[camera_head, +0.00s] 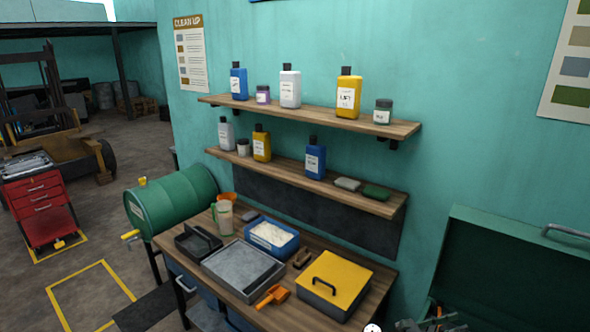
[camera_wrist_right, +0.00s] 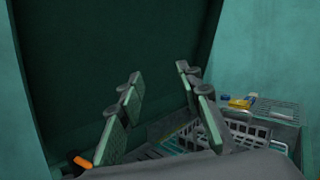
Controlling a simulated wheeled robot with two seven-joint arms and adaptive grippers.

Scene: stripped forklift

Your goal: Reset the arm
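My right gripper (camera_head: 432,324) shows only in part at the bottom edge of the head view, in front of the dark green open bin or cabinet (camera_head: 510,275). In the right wrist view my right gripper (camera_wrist_right: 158,82) has its two fingers spread apart, with green pads and nothing between them. Beyond the fingers is a dark green panel (camera_wrist_right: 100,40). My left gripper does not show in either view.
A wooden bench (camera_head: 222,300) carries a grey tray (camera_head: 243,268), a blue tub (camera_head: 272,238), a yellow-lidded box (camera_head: 335,282) and an orange scoop (camera_head: 272,296). Bottles stand on two wall shelves (camera_head: 310,115). A grey basket (camera_wrist_right: 250,130) lies right of the fingers.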

